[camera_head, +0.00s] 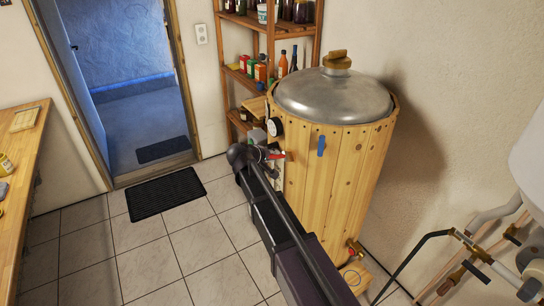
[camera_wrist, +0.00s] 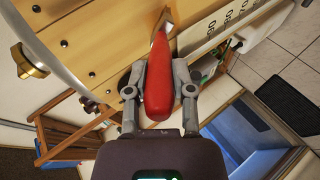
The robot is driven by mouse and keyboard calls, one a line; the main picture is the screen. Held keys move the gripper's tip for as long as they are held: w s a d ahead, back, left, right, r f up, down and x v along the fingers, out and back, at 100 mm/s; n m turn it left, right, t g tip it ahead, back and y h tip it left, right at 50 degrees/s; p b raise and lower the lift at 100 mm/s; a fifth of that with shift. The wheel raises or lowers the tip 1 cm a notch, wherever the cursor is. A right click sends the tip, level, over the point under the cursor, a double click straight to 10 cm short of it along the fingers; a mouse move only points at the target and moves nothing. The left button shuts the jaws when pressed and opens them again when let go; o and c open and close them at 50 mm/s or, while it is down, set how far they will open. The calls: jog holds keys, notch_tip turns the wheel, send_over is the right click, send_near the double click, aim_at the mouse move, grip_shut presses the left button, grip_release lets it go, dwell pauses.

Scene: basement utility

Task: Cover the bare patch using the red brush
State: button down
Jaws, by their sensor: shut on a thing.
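My gripper (camera_wrist: 158,95) is shut on the red handle of the brush (camera_wrist: 158,85). The brush's narrow pale tip points away from me at the wooden cladding of the tank (camera_wrist: 105,45). I cannot tell whether the tip touches the wood. In the head view my gripper (camera_head: 268,153) is at the left side of the wood-clad tank (camera_head: 335,180), and a bit of the red brush (camera_head: 278,156) shows. I cannot make out the bare patch for certain; the brush head and the arm hide part of that side.
A pale plate with numbers (camera_wrist: 235,18) is on the cladding beside the brush tip. A round gauge (camera_head: 276,127) and a blue tag (camera_head: 321,146) are on the tank. A wooden shelf (camera_head: 267,50) stands behind.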

jog(key=shift+w+a, duration=0.1)
jog(key=shift+w+a, duration=0.65)
jog(key=shift+a, duration=0.2)
jog(key=shift+s+d, duration=0.1)
jog(key=shift+s+d, duration=0.6)
jog(key=shift+d, duration=0.3)
dwell(0.3)
jog(key=shift+w+a, duration=0.7)
jog(key=shift+a, duration=0.3)
jog(key=shift+s+d, duration=0.15)
jog(key=shift+s+d, duration=0.55)
jog(key=shift+d, duration=0.35)
jog(key=shift+w+a, duration=0.1)
jog(key=shift+a, duration=0.05)
